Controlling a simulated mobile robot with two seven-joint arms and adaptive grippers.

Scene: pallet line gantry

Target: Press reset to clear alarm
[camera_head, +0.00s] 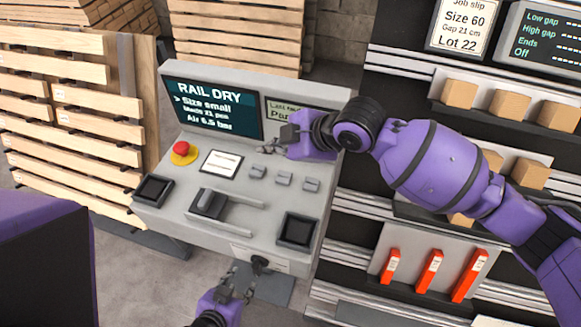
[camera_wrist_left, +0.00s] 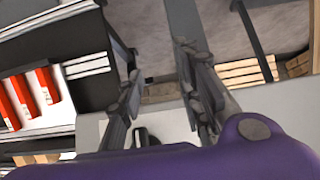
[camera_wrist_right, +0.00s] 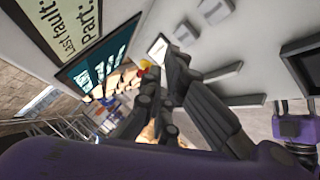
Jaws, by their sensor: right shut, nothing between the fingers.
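The grey control console (camera_head: 180,225) stands in the middle of the head view. Its sloped top carries three small grey buttons (camera_head: 284,179) in a row; I cannot read which is reset. A red mushroom button on a yellow base (camera_head: 183,152) sits at the left. The screen (camera_head: 212,108) reads "RAIL DRY". My right gripper (camera_head: 268,148) is shut and empty above the console, just behind the leftmost grey button; contact is not clear. It also shows in the right wrist view (camera_wrist_right: 162,75). My left gripper (camera_head: 238,284) is open and empty, in front of the console near a black knob (camera_head: 260,262).
Slatted wooden pallets (camera_head: 70,110) stand at the left. A rack with wooden blocks (camera_head: 510,104) and red pieces (camera_head: 429,271) is at the right.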

